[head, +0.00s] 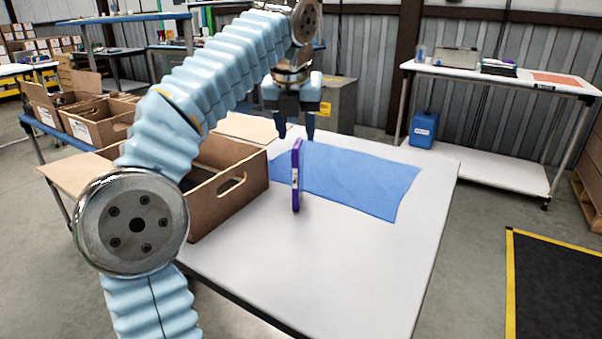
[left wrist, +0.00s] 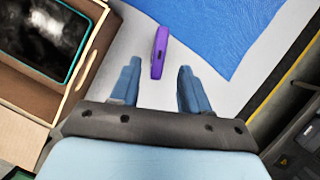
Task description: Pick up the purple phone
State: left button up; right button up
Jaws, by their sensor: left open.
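The purple phone (head: 296,176) stands upright on its edge on the white table, at the near left edge of the blue cloth. It also shows in the left wrist view (left wrist: 159,52), seen from above, just beyond the fingertips and between their lines. My left gripper (head: 296,130) is open and empty. It points down above and behind the phone in the head view and does not touch it. In the left wrist view its two blue fingers (left wrist: 158,84) are spread apart. My right gripper is in neither view.
An open carton (head: 222,189) stands on the table left of the phone; the wrist view shows a dark, teal-edged item (left wrist: 42,35) inside. The blue cloth (head: 355,182) lies flat behind and right of the phone. The table's front right (head: 375,265) is bare.

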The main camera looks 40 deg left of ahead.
aim_at(298, 155)
pick_arm(q)
jog(key=x, duration=0.8)
jog(key=shift+w+a+f, duration=0.1)
jog(key=shift+a+f, duration=0.05)
jog(key=shift+f, duration=0.2)
jog(key=shift+c, duration=0.4)
grip_shut()
jog(key=shift+r, duration=0.2)
notch_tip(298, 155, up, 10)
jog(key=shift+f, duration=0.15)
